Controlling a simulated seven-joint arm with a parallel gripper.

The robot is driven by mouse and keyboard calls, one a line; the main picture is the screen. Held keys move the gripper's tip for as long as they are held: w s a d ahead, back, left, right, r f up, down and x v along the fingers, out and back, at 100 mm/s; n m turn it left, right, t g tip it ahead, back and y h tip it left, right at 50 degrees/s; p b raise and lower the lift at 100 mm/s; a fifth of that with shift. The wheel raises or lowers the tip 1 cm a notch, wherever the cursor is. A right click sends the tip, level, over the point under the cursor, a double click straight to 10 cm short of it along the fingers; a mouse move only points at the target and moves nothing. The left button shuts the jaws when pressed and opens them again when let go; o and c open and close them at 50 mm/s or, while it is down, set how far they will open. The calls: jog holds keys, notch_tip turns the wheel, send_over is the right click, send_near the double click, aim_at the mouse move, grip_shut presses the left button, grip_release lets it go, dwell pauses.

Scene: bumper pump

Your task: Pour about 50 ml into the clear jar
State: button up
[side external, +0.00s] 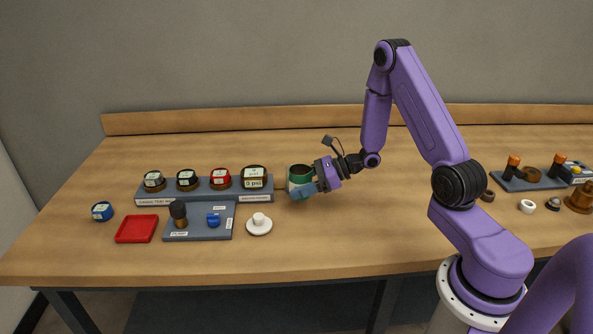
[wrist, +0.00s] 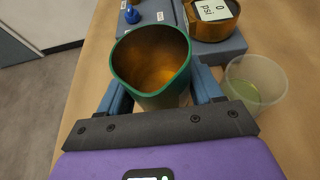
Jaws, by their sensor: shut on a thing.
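My gripper (side external: 312,188) is shut on a green-rimmed pitcher (side external: 299,172) with a pouring lip, at the right end of the gauge stand. In the wrist view the pitcher (wrist: 150,62) sits between both fingers of my gripper (wrist: 160,95). Its inside looks amber-brown; I cannot tell the liquid level. The clear jar (wrist: 262,76) stands to the right of the pitcher in the wrist view, apart from it. A pale green tint shows low in the jar; I cannot tell how much liquid that is. I cannot make out the jar in the side view.
A gauge stand (side external: 143,198) with several dials lies left of the pitcher. In front are a pump plate (side external: 205,234), a red tray (side external: 137,229), a white round piece (side external: 259,225) and a blue gauge (side external: 102,211). Other parts sit far right. The table front is clear.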

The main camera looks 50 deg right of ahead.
aim_at(302, 167)
jog(key=shift+w+f, duration=0.15)
jog(key=shift+f, duration=0.8)
jog(key=shift+w+f, duration=0.1)
jog(key=shift+f, duration=0.85)
jog(key=r+m, duration=0.1)
jog(key=r, duration=0.1)
jog(key=w+d+r+m+y, duration=0.1)
jog(key=r, duration=0.1)
jog(key=r+g, duration=0.1)
jog(key=r, duration=0.2)
jog(key=shift+w+d+m+y, duration=0.3)
jog(key=shift+d+m, duration=0.05)
jog(key=shift+m, duration=0.05)
jog(key=m, duration=0.1)
jog(key=w+d+r+m+g+y, duration=0.1)
jog(key=shift+w+d+r+m+y, duration=0.15)
jog(key=shift+w+d+m+y, duration=0.15)
jog(key=shift+m, duration=0.1)
jog(key=shift+r+m, duration=0.25)
jog(key=shift+m, duration=0.05)
jog(key=shift+f+m+g+y, duration=0.3)
jog(key=shift+f+m+y, duration=0.35)
jog(key=shift+m+y, duration=0.5)
dwell(0.7)
jog(key=shift+s+a+r+m, duration=0.25)
jog(key=shift+r+m, duration=0.1)
jog(key=shift+m, duration=0.5)
dwell(0.4)
